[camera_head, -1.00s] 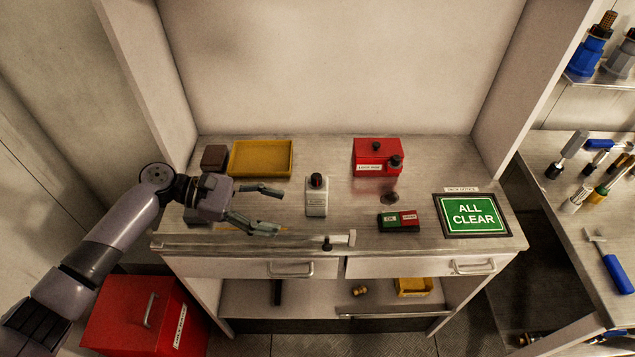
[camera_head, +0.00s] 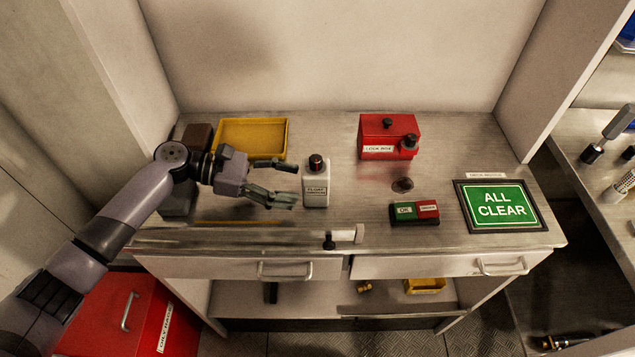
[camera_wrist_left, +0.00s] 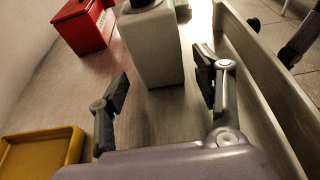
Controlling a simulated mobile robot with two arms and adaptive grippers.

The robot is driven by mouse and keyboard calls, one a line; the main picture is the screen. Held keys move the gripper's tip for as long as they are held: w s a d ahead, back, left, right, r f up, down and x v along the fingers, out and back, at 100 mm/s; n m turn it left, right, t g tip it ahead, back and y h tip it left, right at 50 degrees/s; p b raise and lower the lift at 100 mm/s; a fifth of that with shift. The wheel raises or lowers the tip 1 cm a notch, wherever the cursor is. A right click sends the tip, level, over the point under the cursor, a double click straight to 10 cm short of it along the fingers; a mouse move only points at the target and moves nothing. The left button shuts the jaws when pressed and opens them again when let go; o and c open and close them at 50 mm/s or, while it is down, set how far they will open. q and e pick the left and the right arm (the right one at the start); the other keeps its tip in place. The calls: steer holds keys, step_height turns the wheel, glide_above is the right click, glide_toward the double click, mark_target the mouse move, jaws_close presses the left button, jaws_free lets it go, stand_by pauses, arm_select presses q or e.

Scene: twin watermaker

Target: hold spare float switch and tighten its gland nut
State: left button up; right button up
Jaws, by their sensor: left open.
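The spare float switch (camera_head: 316,188) is a white upright box with a label reading FLOAT, standing on the bench. A dark gland nut with a red top (camera_head: 316,163) sits on its upper end. My left gripper (camera_head: 291,184) is open, just left of the switch, with its fingers pointing towards it. In the left wrist view the white body (camera_wrist_left: 156,48) stands ahead between the two open fingers (camera_wrist_left: 163,80), with no clear contact. The top of the switch is cut off there. My right gripper is not in view.
A yellow tray (camera_head: 251,138) lies behind my left gripper. A red lock box (camera_head: 376,142), a green-and-red block (camera_head: 414,214) and an ALL CLEAR sign (camera_head: 500,205) are to the right. A raised rail (camera_head: 240,239) runs along the bench's front edge.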

mark_target(310, 188)
arm_select(q)
steer(key=p+x, duration=0.1)
steer(key=x, duration=0.2)
steer(key=shift+w+d, duration=0.1)
steer(key=shift+d, duration=0.2)
steer(key=shift+x, duration=0.9)
steer(key=shift+a+f, duration=0.1)
steer(key=c, duration=1.4)
steer(key=shift+o, duration=0.2)
steer(key=o, duration=1.4)
steer(key=c, duration=1.4)
